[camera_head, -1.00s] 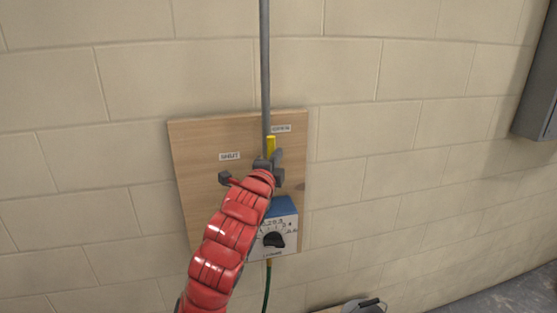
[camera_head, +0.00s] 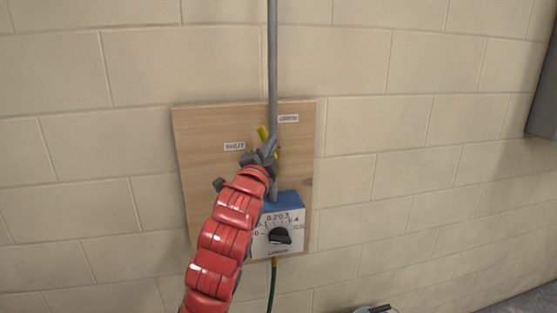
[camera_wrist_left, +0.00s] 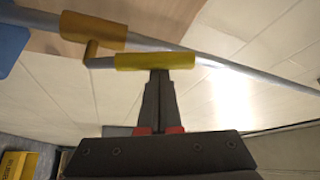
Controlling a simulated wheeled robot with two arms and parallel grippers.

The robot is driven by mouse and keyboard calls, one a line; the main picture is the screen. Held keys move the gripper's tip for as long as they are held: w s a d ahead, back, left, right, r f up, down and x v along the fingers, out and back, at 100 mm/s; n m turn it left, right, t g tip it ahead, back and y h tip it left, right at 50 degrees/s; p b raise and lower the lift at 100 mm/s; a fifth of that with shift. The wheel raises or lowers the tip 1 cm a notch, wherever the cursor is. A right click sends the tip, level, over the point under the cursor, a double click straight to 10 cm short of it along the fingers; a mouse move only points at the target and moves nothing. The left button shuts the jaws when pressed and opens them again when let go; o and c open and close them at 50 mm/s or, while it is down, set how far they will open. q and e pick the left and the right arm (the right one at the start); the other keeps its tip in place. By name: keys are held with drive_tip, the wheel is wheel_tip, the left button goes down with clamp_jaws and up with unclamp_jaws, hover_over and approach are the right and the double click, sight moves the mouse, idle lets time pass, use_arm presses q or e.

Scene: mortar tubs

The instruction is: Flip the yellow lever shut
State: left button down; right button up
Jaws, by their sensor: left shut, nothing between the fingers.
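The yellow lever (camera_head: 262,132) is on a wooden board on the wall, beside a grey vertical pipe (camera_head: 272,70). Its tip leans left of the pipe, between the SHUT label (camera_head: 234,146) and the OPEN label (camera_head: 288,118). In the left wrist view the lever's yellow grip (camera_wrist_left: 155,62) lies across my fingertips. An orange-yellow valve part (camera_wrist_left: 93,30) sits on the pipe behind it. My left gripper (camera_head: 267,149) is shut with nothing between its fingers; its tips (camera_wrist_left: 158,76) are at the lever grip, apparently touching it. My gripper hides the lever's lower part. My right gripper is not in view.
Below the lever is a blue-topped box with a dial and black knob (camera_head: 279,236); a green hose (camera_head: 271,285) hangs under it. A grey cabinet (camera_head: 545,95) is at far right. The wall around is bare.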

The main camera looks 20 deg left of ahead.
use_arm(q)
drive_tip(key=s+a+f+n+y+b, duration=0.1)
drive_tip(key=a+f+n+y+b, duration=0.1)
drive_tip(key=n+y+b, duration=0.3)
drive_tip(key=s+a+f+n+y+b, duration=0.2)
drive_tip(key=f+n+y+b, duration=0.3)
drive_tip(key=n+b, duration=0.7)
drive_tip(key=shift+a+f+b, duration=0.15)
drive_tip(key=shift+a+b, duration=0.35)
drive_tip(key=shift+b, duration=2.2)
drive_tip(key=shift+s, duration=0.1)
wheel_tip(320, 180, up, 5)
drive_tip(key=p, duration=0.2)
drive_tip(key=v, duration=1.1)
drive_tip(key=shift+d+f+b, duration=0.2)
drive_tip(key=shift+f+b, duration=0.1)
drive_tip(key=shift+f, duration=0.1)
drive_tip(key=shift+w, duration=0.25)
